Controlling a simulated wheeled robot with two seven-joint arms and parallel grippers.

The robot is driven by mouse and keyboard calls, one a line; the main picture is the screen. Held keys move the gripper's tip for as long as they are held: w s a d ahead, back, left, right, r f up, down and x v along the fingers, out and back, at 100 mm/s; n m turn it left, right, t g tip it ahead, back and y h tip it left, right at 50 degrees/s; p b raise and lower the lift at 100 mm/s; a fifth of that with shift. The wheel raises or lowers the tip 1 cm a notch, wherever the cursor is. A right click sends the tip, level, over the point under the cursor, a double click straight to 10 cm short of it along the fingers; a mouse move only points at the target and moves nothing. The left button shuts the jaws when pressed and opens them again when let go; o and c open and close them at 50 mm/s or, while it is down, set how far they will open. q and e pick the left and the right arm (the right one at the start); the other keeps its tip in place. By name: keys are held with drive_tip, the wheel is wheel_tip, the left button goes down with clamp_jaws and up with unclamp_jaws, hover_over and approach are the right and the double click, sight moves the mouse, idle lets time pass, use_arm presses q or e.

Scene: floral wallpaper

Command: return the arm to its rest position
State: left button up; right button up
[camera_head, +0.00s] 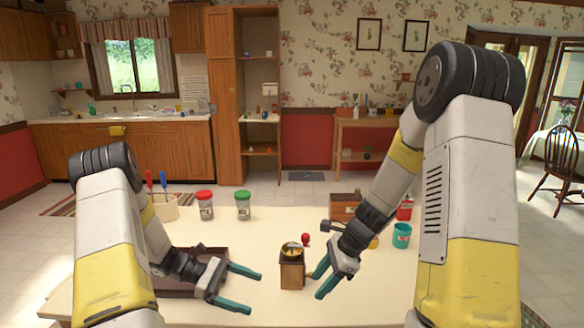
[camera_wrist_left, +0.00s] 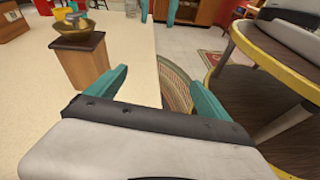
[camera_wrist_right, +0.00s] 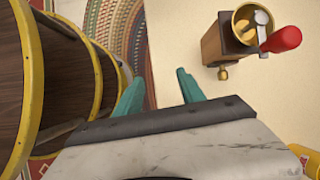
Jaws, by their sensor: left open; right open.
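My left gripper (camera_head: 254,292) is open and empty over the near part of the table, left of a wooden coffee grinder (camera_head: 291,274). My right gripper (camera_head: 316,286) is open and empty just right of the grinder. The grinder stands upright, with a brass bowl and a red crank knob (camera_head: 305,239). In the left wrist view, the grinder (camera_wrist_left: 85,62) is beyond the open fingers (camera_wrist_left: 160,88), to the left. In the right wrist view, the grinder (camera_wrist_right: 228,42) is right of the open fingers (camera_wrist_right: 158,88), apart from them.
A dark brown tray (camera_head: 222,255) lies behind my left gripper. A red-lidded jar (camera_head: 205,206), a green-lidded jar (camera_head: 243,206) and a utensil crock (camera_head: 164,208) stand further back. A wooden box (camera_head: 345,205) and a teal mug (camera_head: 401,236) are at the right.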

use_arm(q)
drive_tip(key=s+a+r+m+t+y, duration=0.1)
drive_tip(key=s+r+m+t+y, duration=0.3)
drive_tip(key=r, duration=1.1)
drive_tip(key=s+r+m+t+y, duration=0.4)
drive_tip(key=s+r+m+y, duration=0.4)
drive_tip(key=s+r+m, duration=0.4)
drive_tip(key=v, duration=0.3)
drive_tip(key=shift+r, duration=0.25)
use_arm(e)
drive_tip(key=s+d+r+n+t+h, duration=0.1)
drive_tip(key=s+d+r+n+t, duration=0.1)
drive_tip(key=s+r+n, duration=0.3)
drive_tip(key=s+d+r+n+t+h, duration=0.1)
drive_tip(key=s+r+n, duration=0.5)
drive_tip(key=r, duration=0.6)
drive_tip(key=s+d+r+n+t+h, duration=0.1)
drive_tip(key=s+d+r+n+t, duration=0.1)
drive_tip(key=s+r+n, duration=0.3)
wheel_tip(320, 180, up, 4)
drive_tip(key=shift+s+d+f+n+t, duration=0.15)
drive_tip(key=shift+s+d+n+t, duration=0.2)
drive_tip(key=shift+d+n, duration=0.45)
